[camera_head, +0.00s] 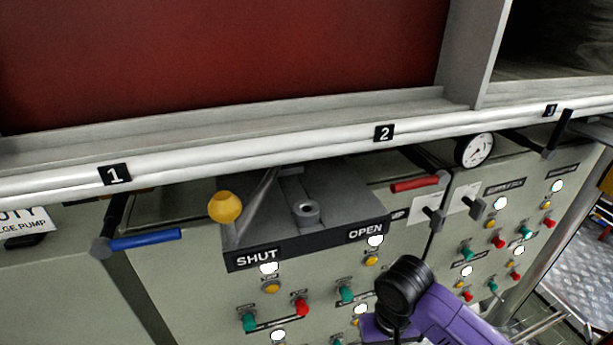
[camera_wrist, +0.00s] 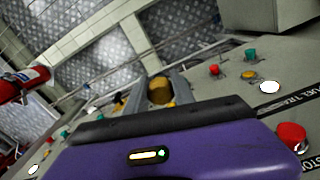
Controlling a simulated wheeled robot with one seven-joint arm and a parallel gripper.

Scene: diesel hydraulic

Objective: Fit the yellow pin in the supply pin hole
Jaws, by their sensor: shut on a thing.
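In the wrist view, my gripper (camera_wrist: 163,100) is shut on a dull yellow cylinder, which I take to be the yellow pin (camera_wrist: 159,88). Its end shows between the two grey fingers; the rest is hidden behind my purple wrist. In the head view, my purple and black arm is at the lower right, in front of the panel, and the fingers and pin are not visible. A grey bracket (camera_head: 345,212) marked SHUT and OPEN has a round boss with a hole (camera_head: 306,210). I cannot tell whether this is the supply pin hole.
A lever with a yellow ball knob (camera_head: 224,207) leans over the bracket's left side. A blue handle (camera_head: 146,240) and a red handle (camera_head: 415,184) stick out nearby. Buttons and lamps cover the panels below. A white rail (camera_head: 250,155) runs above. A gauge (camera_head: 474,150) is at the right.

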